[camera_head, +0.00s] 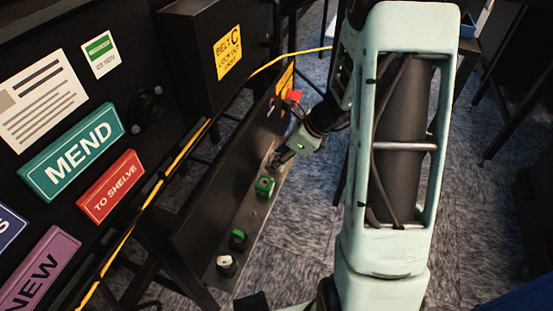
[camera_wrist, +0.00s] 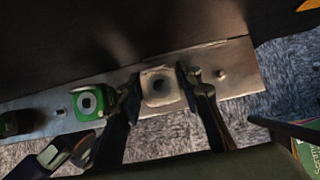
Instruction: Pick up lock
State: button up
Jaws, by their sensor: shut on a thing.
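My gripper (camera_head: 277,162) reaches down to a long grey control strip (camera_head: 262,200). In the wrist view my gripper (camera_wrist: 160,88) has a finger on each side of a pale square block (camera_wrist: 160,86) with a dark round centre, and it is shut on this block. The block sits at the strip, and I cannot tell whether it is fixed there. No padlock shape is clear, so I cannot tell whether this block is the lock. In the head view the fingers hide most of it.
A green square part (camera_head: 265,187) sits beside my gripper; a green button (camera_head: 238,237) and a white button (camera_head: 226,262) stand farther along. A red part (camera_head: 293,95) is beyond my gripper. A dark panel with signs (camera_head: 88,148) and a yellow cable (camera_head: 180,155) borders the left.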

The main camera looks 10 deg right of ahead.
jog(key=shift+r, duration=0.5)
notch_tip(320, 180, up, 3)
jog(key=shift+f+p, duration=0.15)
jog(key=shift+p, duration=0.75)
jog(key=s+a+r+p, duration=0.2)
jog(key=s+r+p, duration=0.7)
jog(key=s+r, duration=0.4)
jog(key=shift+s+a+r, duration=0.35)
jog(key=shift+a, duration=0.05)
